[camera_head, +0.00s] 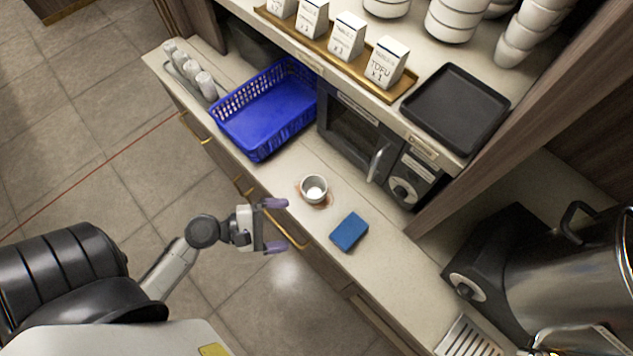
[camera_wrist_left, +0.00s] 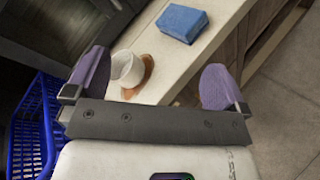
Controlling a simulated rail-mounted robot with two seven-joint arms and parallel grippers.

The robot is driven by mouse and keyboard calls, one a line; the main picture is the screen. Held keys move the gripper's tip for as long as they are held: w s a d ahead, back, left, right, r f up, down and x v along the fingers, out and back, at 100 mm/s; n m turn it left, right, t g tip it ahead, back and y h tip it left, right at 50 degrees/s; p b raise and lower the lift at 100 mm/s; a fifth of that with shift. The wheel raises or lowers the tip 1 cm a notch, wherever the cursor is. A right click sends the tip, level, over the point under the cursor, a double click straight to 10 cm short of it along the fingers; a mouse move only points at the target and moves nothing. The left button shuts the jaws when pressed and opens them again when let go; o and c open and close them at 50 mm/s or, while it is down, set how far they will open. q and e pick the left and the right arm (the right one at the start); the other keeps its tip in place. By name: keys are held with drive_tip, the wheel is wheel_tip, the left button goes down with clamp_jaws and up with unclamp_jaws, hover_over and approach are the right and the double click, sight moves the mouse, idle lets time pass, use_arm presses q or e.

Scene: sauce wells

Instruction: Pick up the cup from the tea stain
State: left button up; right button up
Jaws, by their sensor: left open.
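A small white cup (camera_head: 313,189) stands upright on the counter. It sits on a brown tea stain (camera_head: 327,201) that shows around its base. In the left wrist view the cup (camera_wrist_left: 129,68) is beside the left finger, farther off, with the stain (camera_wrist_left: 147,72) at its right side. My left gripper (camera_head: 275,225) is open and empty, in front of the counter edge, with its purple fingertips pointing toward the counter. In the left wrist view its two purple fingers (camera_wrist_left: 155,85) are wide apart with nothing held between them. My right gripper is not in view.
A blue sponge (camera_head: 349,232) lies right of the cup. A blue basket (camera_head: 264,110) stands to the left, and a microwave (camera_head: 357,134) is behind. A steel pot (camera_head: 575,265) is at the far right. The counter between sponge and pot is clear.

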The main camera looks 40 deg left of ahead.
sight(312, 194)
use_arm(q)
drive_tip(key=w+a+f+n+t+y+b, duration=0.1)
drive_tip(key=a+f+n+t+y+b, duration=0.25)
drive_tip(key=a+f+n+b, duration=0.55)
drive_tip(key=w+d+r+p, duration=0.1)
drive_tip(key=w, duration=0.1)
drive_tip(key=w+d+r+n+p, duration=0.1)
drive_tip(key=w+d+p, duration=0.1)
drive_tip(key=w, duration=0.1)
drive_tip(key=w+d+r+n+t+p, duration=0.1)
drive_tip(key=w, duration=0.1)
drive_tip(key=shift+w+d+r+h, duration=0.1)
drive_tip(key=shift+w+d+h, duration=0.15)
drive_tip(key=shift+p+x, duration=0.55)
drive_tip(key=shift+x, duration=1.8)
drive_tip(key=shift+w, duration=0.4)
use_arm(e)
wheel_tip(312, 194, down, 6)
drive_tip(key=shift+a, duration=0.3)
use_arm(q)
drive_tip(key=shift+c, duration=0.2)
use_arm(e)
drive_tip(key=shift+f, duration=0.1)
use_arm(q)
drive_tip(key=shift+r, duration=0.1)
drive_tip(key=c, duration=1)
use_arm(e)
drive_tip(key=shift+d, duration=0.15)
use_arm(q)
drive_tip(key=shift+r, duration=0.1)
